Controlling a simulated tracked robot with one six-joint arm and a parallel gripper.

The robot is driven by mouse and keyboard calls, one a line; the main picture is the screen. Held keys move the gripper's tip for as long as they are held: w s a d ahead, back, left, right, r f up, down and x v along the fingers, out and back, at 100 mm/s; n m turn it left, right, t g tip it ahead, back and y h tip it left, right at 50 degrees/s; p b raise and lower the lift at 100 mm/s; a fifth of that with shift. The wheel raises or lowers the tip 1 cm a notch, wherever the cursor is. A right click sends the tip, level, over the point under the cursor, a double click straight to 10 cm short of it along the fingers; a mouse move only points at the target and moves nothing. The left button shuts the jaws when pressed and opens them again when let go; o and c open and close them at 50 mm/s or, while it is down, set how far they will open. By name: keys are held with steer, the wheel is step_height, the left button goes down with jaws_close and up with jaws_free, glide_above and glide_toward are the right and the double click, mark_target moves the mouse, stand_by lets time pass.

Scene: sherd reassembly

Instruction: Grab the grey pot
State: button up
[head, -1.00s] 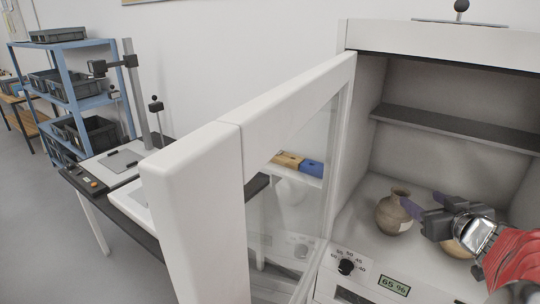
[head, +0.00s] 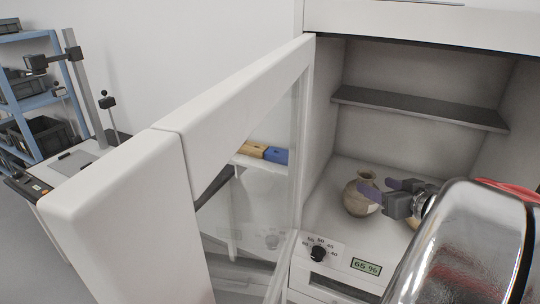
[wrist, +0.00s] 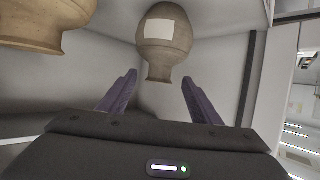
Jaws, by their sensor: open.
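The grey pot (head: 359,198) is round-bellied with a narrow neck and stands upright on the floor of the open cabinet. My gripper (head: 378,187) is at its right, with purple fingers apart and partly overlapping the pot in the head view. In the wrist view the grey-brown pot (wrist: 178,48), bearing a white label, lies beyond the gap between the open fingertips (wrist: 158,79). No contact shows, and the gap is empty. A tan pot (wrist: 30,28) is at upper left in the wrist view; my arm mostly hides it in the head view.
The cabinet's glazed door (head: 250,160) stands open at left, its thick white frame in the foreground. A dark shelf (head: 420,107) crosses the cabinet above the pots. A humidity display (head: 366,267) and dial (head: 318,254) are on the cabinet front.

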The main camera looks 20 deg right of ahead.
mark_target(370, 182)
steer(key=shift+x, duration=2.8)
steer(key=shift+x, duration=2.65)
steer(key=c, duration=1.4)
steer(key=shift+r, duration=0.1)
step_height(370, 182, up, 10)
steer(key=shift+f, duration=0.1)
